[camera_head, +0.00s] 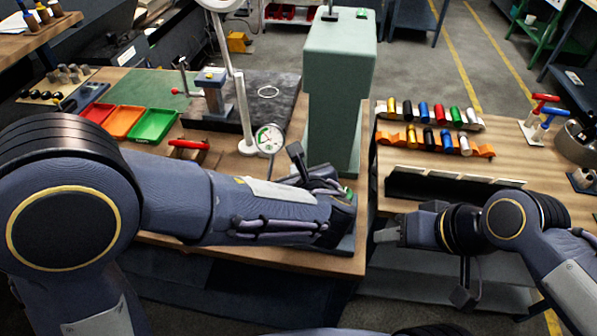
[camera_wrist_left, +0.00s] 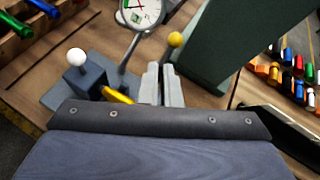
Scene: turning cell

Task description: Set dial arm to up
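The round dial (camera_head: 269,138) has a white face with green and red marks and stands on a thin post in the head view. It also shows at the top of the left wrist view (camera_wrist_left: 143,12), cut off by the edge, with a grey rod below it. I cannot tell for sure which part is the dial arm. A yellow ball (camera_wrist_left: 175,39) shows just beyond my left gripper (camera_wrist_left: 162,84), whose two grey fingers are close together with nothing visible between them. My right gripper (camera_head: 388,234) is at the right bench's front edge; its fingers are unclear.
A tall green column (camera_head: 338,90) stands right of the dial. A white ball knob (camera_wrist_left: 77,57) on a dark block is left of my left fingers. Red, orange and green trays (camera_head: 153,124) lie at left.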

